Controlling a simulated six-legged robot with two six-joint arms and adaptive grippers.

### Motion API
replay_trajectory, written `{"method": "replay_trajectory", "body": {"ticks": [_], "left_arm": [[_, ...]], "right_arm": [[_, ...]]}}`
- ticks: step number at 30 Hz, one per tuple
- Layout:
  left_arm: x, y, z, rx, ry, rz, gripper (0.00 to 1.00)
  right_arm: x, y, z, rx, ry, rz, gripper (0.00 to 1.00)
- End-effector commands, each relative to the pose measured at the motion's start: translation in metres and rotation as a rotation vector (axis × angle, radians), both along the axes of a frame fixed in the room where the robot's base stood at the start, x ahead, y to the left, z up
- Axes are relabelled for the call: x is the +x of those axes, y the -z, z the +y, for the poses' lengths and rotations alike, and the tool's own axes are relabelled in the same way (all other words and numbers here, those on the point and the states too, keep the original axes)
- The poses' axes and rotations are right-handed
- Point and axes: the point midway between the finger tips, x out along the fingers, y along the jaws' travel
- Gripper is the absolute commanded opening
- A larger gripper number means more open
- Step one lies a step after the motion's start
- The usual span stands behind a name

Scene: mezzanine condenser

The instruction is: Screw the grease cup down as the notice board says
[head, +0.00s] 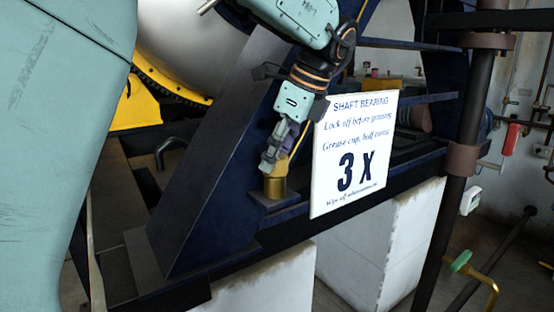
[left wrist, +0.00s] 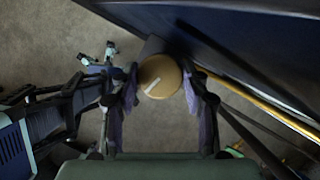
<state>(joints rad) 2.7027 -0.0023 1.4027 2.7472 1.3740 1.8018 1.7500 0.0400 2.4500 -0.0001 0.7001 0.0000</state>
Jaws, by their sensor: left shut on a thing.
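The brass grease cup (head: 275,187) stands upright on a dark blue ledge. My left gripper (head: 270,162) comes down on it from above. In the left wrist view the cup's round cap (left wrist: 161,84) shows from above, with a pale mark line pointing to lower left. The left gripper's purple-padded fingers (left wrist: 160,88) are shut on the cap from both sides. The white notice board (head: 352,150) reads "SHAFT BEARING", "Lock off before greasing", "Grease cup, half turns: 3 X"; its bottom line is too small to read surely. My right gripper is not in view.
The notice board stands close to the right of the cup and gripper. A dark vertical pipe (head: 452,190) stands at the right. White plinths (head: 385,245) are below.

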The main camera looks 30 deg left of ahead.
Motion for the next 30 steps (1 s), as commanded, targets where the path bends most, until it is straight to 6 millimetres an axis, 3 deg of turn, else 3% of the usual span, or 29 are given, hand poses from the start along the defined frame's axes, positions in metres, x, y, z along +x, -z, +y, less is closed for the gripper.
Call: {"method": "replay_trajectory", "body": {"ticks": [6, 18, 30], "left_arm": [[-0.002, 0.003, -0.001, 0.0, 0.208, -0.004, 0.14], [-0.004, 0.002, 0.0, -0.001, 0.587, -0.002, 0.14], [-0.007, -0.001, 0.001, -0.007, 0.948, 0.001, 0.14]], "right_arm": [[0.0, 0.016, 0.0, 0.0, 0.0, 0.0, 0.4], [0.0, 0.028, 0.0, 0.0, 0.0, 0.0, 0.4], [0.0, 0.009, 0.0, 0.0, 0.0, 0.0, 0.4]]}}
